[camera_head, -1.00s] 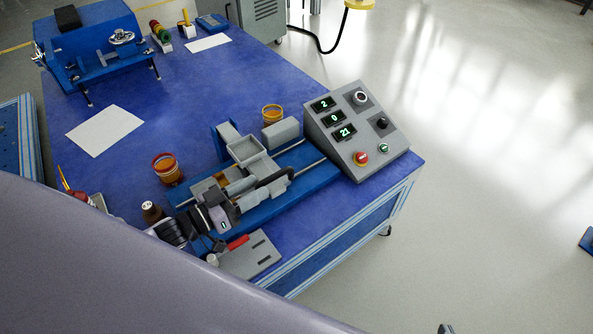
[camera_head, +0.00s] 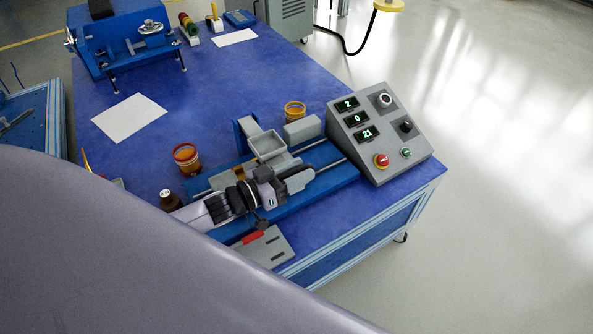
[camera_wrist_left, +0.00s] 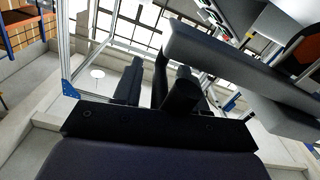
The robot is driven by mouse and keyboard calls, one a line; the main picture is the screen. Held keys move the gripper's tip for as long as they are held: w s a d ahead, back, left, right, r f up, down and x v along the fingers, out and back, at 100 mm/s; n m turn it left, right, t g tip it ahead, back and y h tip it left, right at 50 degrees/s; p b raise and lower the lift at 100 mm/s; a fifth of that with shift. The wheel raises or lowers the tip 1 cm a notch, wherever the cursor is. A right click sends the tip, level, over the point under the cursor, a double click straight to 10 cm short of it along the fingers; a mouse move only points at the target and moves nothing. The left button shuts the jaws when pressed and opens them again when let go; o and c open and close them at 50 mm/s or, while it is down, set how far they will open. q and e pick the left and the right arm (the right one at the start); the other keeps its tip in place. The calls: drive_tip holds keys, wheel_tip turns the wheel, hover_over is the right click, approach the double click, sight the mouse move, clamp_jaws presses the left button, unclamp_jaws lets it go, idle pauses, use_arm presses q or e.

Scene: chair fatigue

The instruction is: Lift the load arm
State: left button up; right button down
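The test machine's blue base (camera_head: 335,178) lies along the table's front edge, with grey blocks and a grey tray (camera_head: 267,146) on it. The grey load arm (camera_head: 298,180) appears to be the rounded part at its front, partly covered by my gripper. My left gripper (camera_head: 280,172) is over the machine, right at this part. In the left wrist view, its dark fingers (camera_wrist_left: 156,84) stand apart. A grey bar (camera_wrist_left: 235,70) and a dark round handle (camera_wrist_left: 180,95) are close by them; whether they touch is unclear. My right gripper is not in view.
A grey control box (camera_head: 380,135) with lit displays and a red button stands right of the machine. A grey plate (camera_head: 268,248) lies in front. White paper (camera_head: 130,118) and a blue device (camera_head: 122,38) are farther back.

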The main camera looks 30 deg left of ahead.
use_arm(q)
clamp_jaws()
drive_tip(key=shift+r+p, duration=0.45)
drive_tip(key=shift+r, duration=0.05)
drive_tip(key=w+a+r+n+p, duration=0.35)
drive_tip(key=a+r+p, duration=0.2)
drive_tip(key=r, duration=0.35)
drive_tip(key=w+a+r+n+p, duration=0.2)
drive_tip(key=a+r+n+p, duration=0.3)
drive_tip(key=r, duration=0.3)
drive_tip(key=w+a+r+n+b, duration=0.2)
drive_tip(key=w+a+r+n, duration=0.2)
drive_tip(key=a, duration=0.5)
drive_tip(key=shift+w+r, duration=0.2)
drive_tip(key=shift+w, duration=0.8)
